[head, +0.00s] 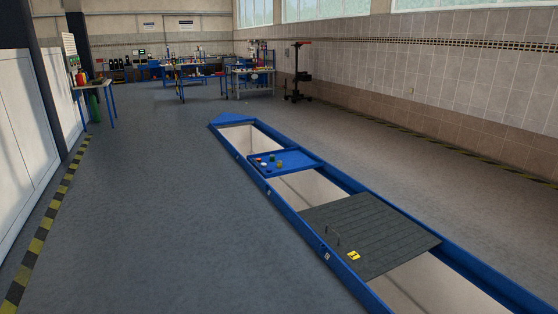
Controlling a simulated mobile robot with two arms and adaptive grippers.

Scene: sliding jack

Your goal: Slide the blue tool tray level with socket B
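The blue tool tray (305,158) spans the long floor pit towards its far end and carries several small things, among them a red, a white, a green and a yellow one. The pit has a blue frame (295,219). Small marks sit on its left rail: one at the front (327,257), one in the middle (268,192), and a faint one farther back (238,156). Their lettering is too small to read, so I cannot tell which is socket B. The tray lies between the middle and far marks. Neither of my grippers is in view.
A dark grey ribbed cover (372,234) with a handle (332,236) and a yellow label (354,256) lies across the pit nearer me. The pit is open on both sides of it. The floor (170,220) left of the pit is clear. Workbenches (250,82) stand at the back.

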